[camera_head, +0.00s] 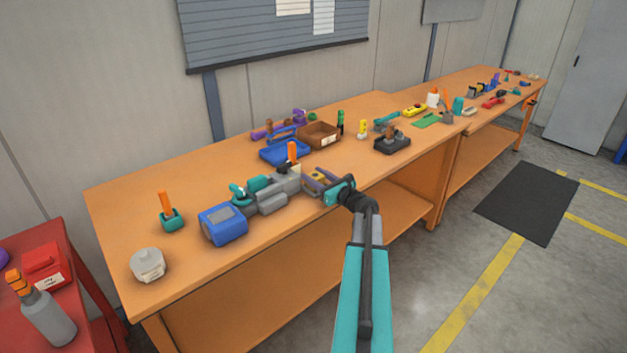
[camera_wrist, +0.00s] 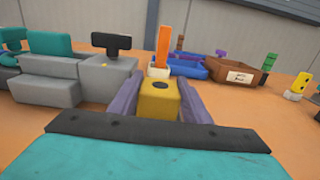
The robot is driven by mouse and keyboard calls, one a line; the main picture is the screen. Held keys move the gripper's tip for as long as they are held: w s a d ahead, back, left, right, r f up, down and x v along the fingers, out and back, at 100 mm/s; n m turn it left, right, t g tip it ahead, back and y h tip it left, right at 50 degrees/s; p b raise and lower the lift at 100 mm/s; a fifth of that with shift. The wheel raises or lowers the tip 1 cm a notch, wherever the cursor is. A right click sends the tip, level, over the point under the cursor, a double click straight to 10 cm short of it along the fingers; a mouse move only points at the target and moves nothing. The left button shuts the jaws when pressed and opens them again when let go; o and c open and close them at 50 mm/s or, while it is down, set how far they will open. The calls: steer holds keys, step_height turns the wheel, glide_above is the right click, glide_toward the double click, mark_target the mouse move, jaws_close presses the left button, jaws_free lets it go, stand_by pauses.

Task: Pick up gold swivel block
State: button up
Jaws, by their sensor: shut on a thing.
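The gold swivel block (camera_wrist: 159,101) sits between the two purple fingers of my gripper (camera_wrist: 158,92) in the wrist view. It is a small yellow-gold block with a dark round hole on top. My gripper is shut on it. In the head view my gripper (camera_head: 318,180) is low over the orange workbench, just right of a grey vise-like machine, and the gold block (camera_head: 317,175) shows small between the fingers. I cannot tell whether the block touches the bench top.
The grey machine (camera_wrist: 62,82) stands close on the left. Behind are an orange-handled item (camera_wrist: 163,48), a blue tray (camera_head: 285,153) and a brown bin (camera_head: 319,136). A black-based device (camera_head: 392,145) is to the right. The bench front between blue box (camera_head: 222,224) and white pot (camera_head: 148,265) has bare space.

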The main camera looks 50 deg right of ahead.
mark_target(316, 176)
steer(key=shift+r, duration=0.75)
steer(key=shift+s+a+r+b, duration=0.25)
steer(key=shift+s+r+b, duration=0.15)
steer(key=shift+r, duration=0.3)
steer(key=s+a+r, duration=0.1)
steer(key=s+a, duration=0.6)
steer(key=s, duration=0.3)
steer(key=shift+s+a+r, duration=0.15)
steer(key=shift+s+r, duration=0.05)
steer(key=shift+r, duration=0.1)
steer(key=shift+s+p, duration=0.15)
steer(key=shift+p, duration=0.75)
steer(key=s+p, duration=0.1)
steer(key=p, duration=0.4)
steer(key=shift+a+r, duration=0.1)
steer(key=shift+a, duration=0.3)
steer(key=shift+s+a+p, duration=0.3)
steer(key=shift+s+p, duration=0.05)
steer(key=shift+p, duration=1.1)
